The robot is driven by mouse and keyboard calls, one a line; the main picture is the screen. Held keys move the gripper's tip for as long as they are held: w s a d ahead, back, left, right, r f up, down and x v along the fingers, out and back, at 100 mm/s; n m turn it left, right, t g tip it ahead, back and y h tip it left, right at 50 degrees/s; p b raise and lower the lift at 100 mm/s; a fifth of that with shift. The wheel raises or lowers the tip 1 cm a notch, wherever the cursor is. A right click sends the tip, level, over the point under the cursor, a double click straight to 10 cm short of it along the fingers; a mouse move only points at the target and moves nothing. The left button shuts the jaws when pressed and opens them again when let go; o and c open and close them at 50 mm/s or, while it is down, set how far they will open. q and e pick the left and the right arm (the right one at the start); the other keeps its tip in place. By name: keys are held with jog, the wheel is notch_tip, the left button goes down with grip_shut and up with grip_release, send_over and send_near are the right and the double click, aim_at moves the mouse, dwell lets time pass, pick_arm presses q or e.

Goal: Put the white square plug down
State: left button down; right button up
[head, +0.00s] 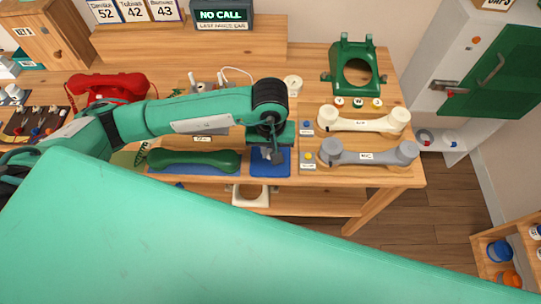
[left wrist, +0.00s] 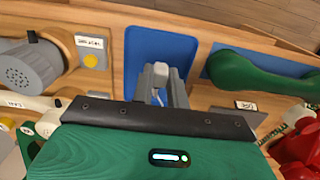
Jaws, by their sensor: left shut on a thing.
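My left gripper (head: 268,155) reaches down over a small blue mat (head: 270,169) near the table's front edge. In the left wrist view its grey fingers (left wrist: 161,84) are shut on the white square plug (left wrist: 160,70), with a pale cord end showing below it. The plug is at or just above the blue mat (left wrist: 150,45); I cannot tell whether it touches. In the head view the gripper mostly hides the plug. My right gripper is not in view.
A green handset (head: 195,160) lies left of the mat. A cream handset (head: 362,122) and a grey handset (head: 366,156) lie to the right. A green phone body (head: 342,80) and a red phone (head: 105,86) stand behind. The blue mat is otherwise bare.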

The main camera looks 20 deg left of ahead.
pick_arm(q)
jog(key=shift+f, duration=0.55)
notch_tip(320, 180, down, 4)
jog(key=shift+r+p, duration=0.1)
jog(key=shift+p, duration=0.25)
jog(key=shift+f, duration=0.2)
jog(key=c, duration=1.4)
grip_release()
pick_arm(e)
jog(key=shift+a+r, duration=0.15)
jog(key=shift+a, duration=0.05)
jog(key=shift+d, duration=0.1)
